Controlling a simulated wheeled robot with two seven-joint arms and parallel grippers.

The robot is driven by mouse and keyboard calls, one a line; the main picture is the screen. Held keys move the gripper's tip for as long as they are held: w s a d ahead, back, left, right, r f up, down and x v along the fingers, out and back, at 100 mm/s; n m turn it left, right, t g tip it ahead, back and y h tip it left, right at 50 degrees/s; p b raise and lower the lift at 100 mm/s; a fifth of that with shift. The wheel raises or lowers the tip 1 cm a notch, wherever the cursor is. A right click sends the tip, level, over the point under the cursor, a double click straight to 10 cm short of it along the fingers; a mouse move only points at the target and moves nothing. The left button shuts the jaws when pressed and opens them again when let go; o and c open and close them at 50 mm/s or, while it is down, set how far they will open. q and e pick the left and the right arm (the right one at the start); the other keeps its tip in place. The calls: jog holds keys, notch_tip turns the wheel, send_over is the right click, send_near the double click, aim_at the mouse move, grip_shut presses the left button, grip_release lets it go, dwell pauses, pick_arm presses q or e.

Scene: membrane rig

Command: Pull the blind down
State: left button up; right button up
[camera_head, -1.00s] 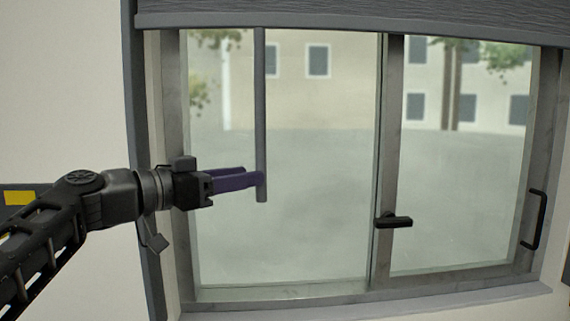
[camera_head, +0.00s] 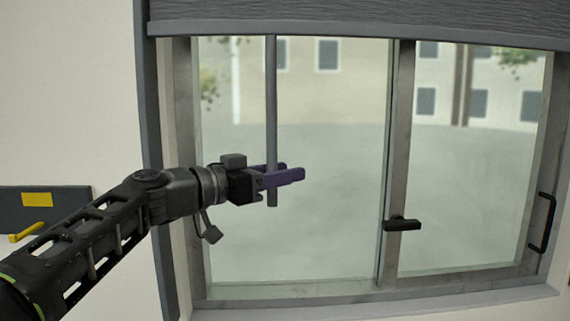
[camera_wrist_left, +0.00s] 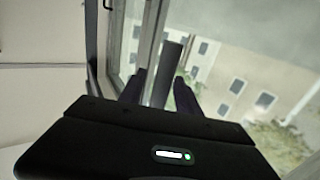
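The grey blind (camera_head: 360,14) covers the top of the window, its bottom rail running across the upper edge of the glass. A grey rod (camera_head: 271,110) hangs upright from the rail in front of the left pane. My left gripper (camera_head: 281,173) has its purple fingers either side of the rod near its lower end, one in front and one behind. In the left wrist view the rod (camera_wrist_left: 169,75) stands between the two dark fingers, with gaps visible, so the gripper is open around it. My right gripper is not in view.
The sliding window has a black latch (camera_head: 402,224) on its middle post and a black pull handle (camera_head: 543,222) at the right. A sill (camera_head: 370,303) runs below. A dark panel with a yellow patch (camera_head: 37,199) is on the left wall.

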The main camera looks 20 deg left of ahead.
pick_arm(q)
jog(key=shift+w+d, duration=0.2)
jog(key=shift+w, duration=0.1)
jog(key=shift+c, duration=0.6)
grip_shut()
dwell(0.7)
